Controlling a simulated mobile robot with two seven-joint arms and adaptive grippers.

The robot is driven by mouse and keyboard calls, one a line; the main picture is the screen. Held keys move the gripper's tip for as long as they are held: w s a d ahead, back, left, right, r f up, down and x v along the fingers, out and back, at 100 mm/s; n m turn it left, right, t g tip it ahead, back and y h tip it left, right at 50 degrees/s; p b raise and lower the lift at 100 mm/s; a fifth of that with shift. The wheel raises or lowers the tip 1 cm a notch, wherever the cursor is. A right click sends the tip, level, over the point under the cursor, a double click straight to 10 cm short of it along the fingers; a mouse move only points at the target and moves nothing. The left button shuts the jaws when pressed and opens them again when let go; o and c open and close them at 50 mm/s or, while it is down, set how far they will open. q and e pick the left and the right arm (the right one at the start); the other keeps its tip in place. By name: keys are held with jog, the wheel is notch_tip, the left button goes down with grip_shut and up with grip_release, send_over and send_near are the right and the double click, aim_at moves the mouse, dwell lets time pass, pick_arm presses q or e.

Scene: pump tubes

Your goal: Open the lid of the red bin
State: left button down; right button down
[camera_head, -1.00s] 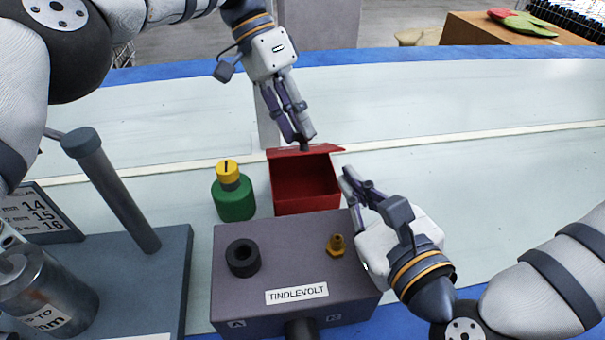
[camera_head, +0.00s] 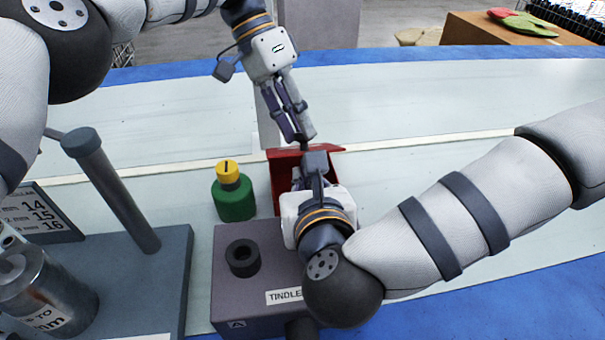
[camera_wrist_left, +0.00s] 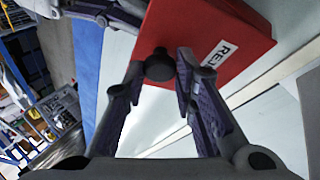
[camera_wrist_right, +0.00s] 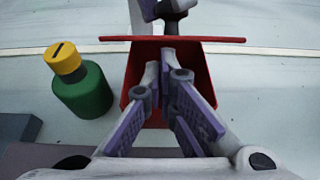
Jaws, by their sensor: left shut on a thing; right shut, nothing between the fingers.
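The red bin (camera_head: 278,185) stands behind the grey box, largely covered by my right arm in the head view. Its red lid (camera_head: 280,154) is raised off the opening, along the far edge; it fills the top of the left wrist view (camera_wrist_left: 205,30), with a partly cut-off label. My left gripper (camera_head: 304,138) is shut on the lid's dark knob (camera_wrist_left: 159,66), above the far side of the bin. My right gripper (camera_head: 315,160) is shut and empty over the bin's opening, pointing at the raised lid. The right wrist view shows its fingers (camera_wrist_right: 172,58) in front of the bin's inside.
A green bottle with a yellow cap (camera_head: 232,192) stands close left of the bin. The grey box (camera_head: 235,300) with a black ring (camera_head: 243,258) is in front. A grey stand with a post (camera_head: 110,195) is at left. The table right of the bin is clear.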

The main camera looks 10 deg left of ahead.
jog(key=shift+w+f, duration=0.1)
jog(key=shift+w, duration=0.15)
jog(key=shift+a, duration=0.1)
jog(key=shift+w+a+r, duration=0.1)
jog(key=shift+w+r, duration=0.15)
jog(key=shift+r, duration=0.2)
jog(key=shift+w+r, duration=0.2)
jog(key=shift+r, duration=0.25)
pick_arm(q)
jog(key=c, duration=1.3)
grip_release()
jog(key=shift+f, duration=0.1)
